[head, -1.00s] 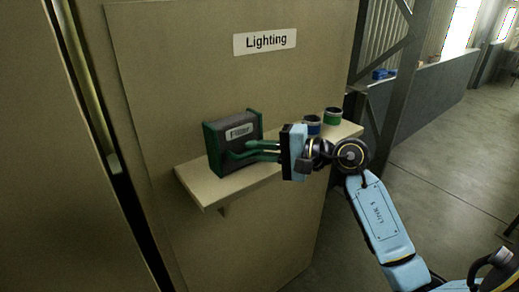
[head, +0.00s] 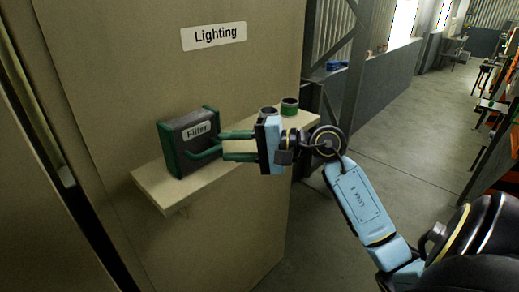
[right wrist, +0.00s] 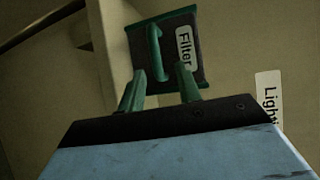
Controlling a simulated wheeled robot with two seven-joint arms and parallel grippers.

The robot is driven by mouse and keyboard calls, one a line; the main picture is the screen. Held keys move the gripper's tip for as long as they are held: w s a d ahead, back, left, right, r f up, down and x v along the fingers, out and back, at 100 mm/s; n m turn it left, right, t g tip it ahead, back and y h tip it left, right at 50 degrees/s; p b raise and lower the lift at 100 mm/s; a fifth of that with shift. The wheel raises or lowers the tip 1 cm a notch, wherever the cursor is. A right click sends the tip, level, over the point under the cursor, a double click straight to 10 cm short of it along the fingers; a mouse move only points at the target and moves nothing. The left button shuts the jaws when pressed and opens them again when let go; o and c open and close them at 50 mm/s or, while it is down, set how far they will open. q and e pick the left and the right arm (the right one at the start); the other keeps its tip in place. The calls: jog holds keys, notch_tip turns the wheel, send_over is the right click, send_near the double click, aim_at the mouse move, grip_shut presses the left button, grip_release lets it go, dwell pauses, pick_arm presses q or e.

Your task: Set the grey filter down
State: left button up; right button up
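The dark grey filter (head: 188,143) with green side edges and a "Filter" label stands upright on the pale shelf (head: 160,193), at its left end. Its green handle (head: 205,158) faces my right gripper. My right gripper (head: 222,146) is open, its two green fingers spread and empty, just to the right of the filter. In the right wrist view the filter (right wrist: 188,62) lies ahead of the spread fingers (right wrist: 160,88), and its handle (right wrist: 155,52) appears clear of them. My left gripper is not in view.
A green-banded can (head: 289,107) and a second can (head: 268,111), partly hidden by my gripper, stand at the shelf's right end. A "Lighting" sign (head: 213,36) is on the panel above. Open floor (head: 400,150) lies to the right.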

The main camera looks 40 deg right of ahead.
jog(key=b+v, duration=0.2)
jog(key=v, duration=0.6)
